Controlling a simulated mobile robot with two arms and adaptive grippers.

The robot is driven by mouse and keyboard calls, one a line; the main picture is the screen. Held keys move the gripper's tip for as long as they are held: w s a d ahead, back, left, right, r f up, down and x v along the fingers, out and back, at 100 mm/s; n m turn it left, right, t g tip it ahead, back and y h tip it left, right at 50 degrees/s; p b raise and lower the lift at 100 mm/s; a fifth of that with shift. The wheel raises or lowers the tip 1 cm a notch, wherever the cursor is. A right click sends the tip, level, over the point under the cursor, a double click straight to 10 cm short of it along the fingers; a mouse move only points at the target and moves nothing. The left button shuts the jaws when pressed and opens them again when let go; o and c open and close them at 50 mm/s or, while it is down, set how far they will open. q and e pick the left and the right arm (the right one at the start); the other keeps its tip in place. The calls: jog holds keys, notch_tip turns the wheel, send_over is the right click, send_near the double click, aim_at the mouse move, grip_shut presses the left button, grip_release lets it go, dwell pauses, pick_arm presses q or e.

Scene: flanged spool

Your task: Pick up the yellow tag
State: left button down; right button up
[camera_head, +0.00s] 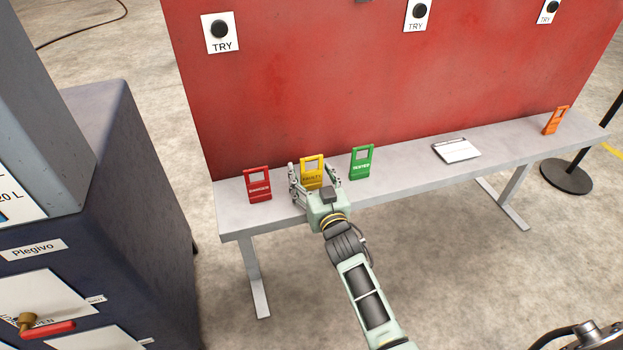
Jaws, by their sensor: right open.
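The yellow tag (312,171) stands upright on the grey bench, between a red tag (258,185) on its left and a green tag (361,163) on its right. My right gripper (314,180) is open, with one finger on each side of the yellow tag's front. The gripper body hides the tag's lower part. I cannot tell whether the fingers touch it. My left gripper is not in view.
The narrow grey bench (400,176) runs along a red panel (330,80). A white clipboard-like item (456,151) and an orange tag (556,120) are farther right. A dark cabinet (130,200) stands left. A black post base (567,176) stands right.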

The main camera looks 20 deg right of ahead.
jog(key=c, duration=1.2)
jog(key=shift+r, duration=0.15)
